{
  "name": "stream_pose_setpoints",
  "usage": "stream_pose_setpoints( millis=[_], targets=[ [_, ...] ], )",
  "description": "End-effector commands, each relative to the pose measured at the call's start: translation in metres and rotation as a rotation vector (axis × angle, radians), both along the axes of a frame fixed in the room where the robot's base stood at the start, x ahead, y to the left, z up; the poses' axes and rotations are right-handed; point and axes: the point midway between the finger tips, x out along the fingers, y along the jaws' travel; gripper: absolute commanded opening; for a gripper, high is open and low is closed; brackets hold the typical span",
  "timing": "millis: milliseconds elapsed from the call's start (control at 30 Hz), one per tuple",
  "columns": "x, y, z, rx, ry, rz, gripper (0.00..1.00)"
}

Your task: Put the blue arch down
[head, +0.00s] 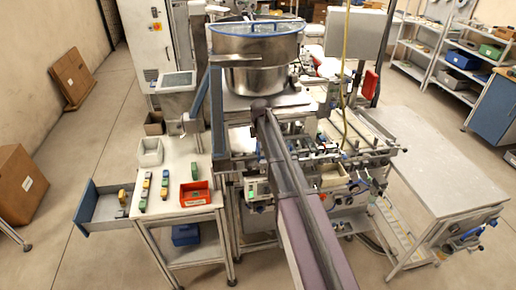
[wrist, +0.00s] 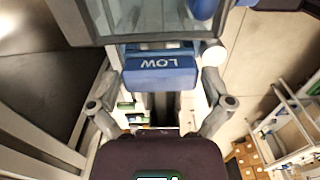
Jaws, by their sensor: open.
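In the wrist view, a blue block with white lettering (wrist: 161,70) shows between the spread fingertips of my gripper (wrist: 163,82). I cannot tell whether this block is the blue arch, or whether it touches a finger. My gripper is open. A transparent, grey-rimmed panel is just beyond the block. In the head view, my arm reaches away toward the steel bowl machine and hides my fingers. I cannot make out a blue arch there.
A bench at left holds a white bin (head: 150,152), a red bin (head: 196,194) and several small coloured blocks (head: 164,181). A blue drawer (head: 82,213) juts out left. The steel bowl (head: 255,50) stands ahead. The grey table (head: 437,160) at right is bare.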

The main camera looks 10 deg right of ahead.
Motion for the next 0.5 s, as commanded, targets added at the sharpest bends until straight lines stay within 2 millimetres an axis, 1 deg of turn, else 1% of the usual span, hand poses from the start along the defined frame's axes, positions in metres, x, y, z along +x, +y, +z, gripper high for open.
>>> stream_pose_setpoints(
  millis=[267, 500],
  targets=[
    [0.0, 0.0, 0.003, 0.0, 0.0, 0.0, 1.0],
    [0.0, 0.0, 0.016, 0.0, 0.0, 0.0, 1.0]
  ],
)
